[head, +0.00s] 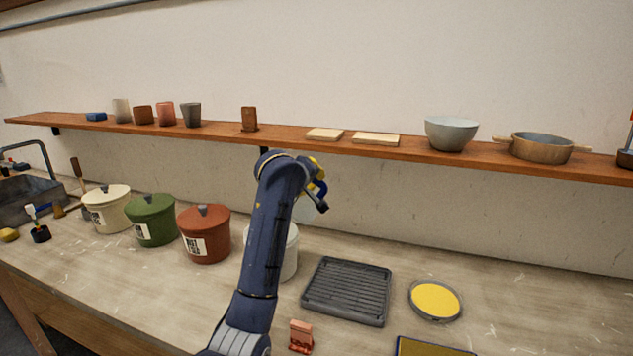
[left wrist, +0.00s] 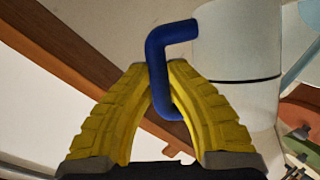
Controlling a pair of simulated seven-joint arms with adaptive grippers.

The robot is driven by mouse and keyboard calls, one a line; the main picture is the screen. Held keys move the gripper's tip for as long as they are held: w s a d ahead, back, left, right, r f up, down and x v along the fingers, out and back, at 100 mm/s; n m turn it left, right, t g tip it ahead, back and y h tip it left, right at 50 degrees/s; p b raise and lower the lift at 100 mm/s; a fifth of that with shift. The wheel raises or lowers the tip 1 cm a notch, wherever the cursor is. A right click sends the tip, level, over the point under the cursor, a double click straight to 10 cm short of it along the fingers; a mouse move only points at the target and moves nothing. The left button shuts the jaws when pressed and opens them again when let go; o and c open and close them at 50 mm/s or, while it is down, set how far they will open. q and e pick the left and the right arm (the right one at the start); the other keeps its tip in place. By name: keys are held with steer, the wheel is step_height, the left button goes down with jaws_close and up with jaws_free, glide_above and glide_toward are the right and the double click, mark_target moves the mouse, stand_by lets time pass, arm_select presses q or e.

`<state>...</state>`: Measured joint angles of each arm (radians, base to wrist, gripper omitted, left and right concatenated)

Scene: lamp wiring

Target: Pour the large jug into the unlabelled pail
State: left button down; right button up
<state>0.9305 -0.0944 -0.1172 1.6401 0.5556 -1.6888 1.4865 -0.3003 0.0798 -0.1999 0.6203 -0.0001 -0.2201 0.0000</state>
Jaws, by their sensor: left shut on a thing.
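My left gripper (head: 314,178) is raised above the counter, near the white pail (head: 290,255). In the left wrist view its yellow fingers (left wrist: 163,100) are shut on the blue handle (left wrist: 158,62) of the large jug (left wrist: 238,38). The jug's body is pale and cylindrical with a thin dark line around it. In the head view the jug is mostly hidden or blends with the wall, so its tilt and contents cannot be told. The white pail stands on the counter, partly behind my left arm; no label shows on its visible side. My right gripper is not in view.
Lidded cream (head: 107,210), green (head: 151,222) and red-brown (head: 205,238) pails with labels stand left of the white one. A dark ribbed tray (head: 347,290) and a yellow round dish (head: 435,300) lie to the right. A wooden shelf (head: 290,137) runs behind.

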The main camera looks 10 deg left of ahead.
arm_select(q)
steer(key=shift+a+r+n+h, duration=0.2)
steer(key=shift+a+n+h, duration=0.25)
steer(key=shift+a, duration=0.2)
steer(key=shift+a+f+n+t+h, duration=0.15)
steer(key=shift+a+n+t+h, duration=0.25)
steer(key=shift+a+n, duration=0.55)
steer(key=shift+s+a+f+n+h, duration=0.1)
steer(key=shift+a+f+n+h, duration=0.15)
steer(key=shift+a, duration=0.5)
steer(key=shift+a+f+n+h, duration=0.15)
steer(key=shift+a+n+h, duration=0.2)
steer(key=shift+a, duration=0.4)
steer(key=shift+a+r+n+t+h, duration=0.2)
steer(key=shift+a+n, duration=0.25)
steer(key=shift+a, duration=0.3)
steer(key=shift+a+r+n+t+h, duration=0.15)
steer(key=shift+a+n, duration=0.25)
steer(key=shift+a, duration=0.35)
steer(key=shift+a+r+n+t+h, duration=0.2)
steer(key=shift+a+n, duration=0.25)
steer(key=shift+a, duration=0.3)
steer(key=shift+a+r+n+t+h, duration=0.1)
steer(key=shift+a+n+t+h, duration=0.25)
steer(key=shift+a+n, duration=0.85)
steer(key=shift+a, duration=0.35)
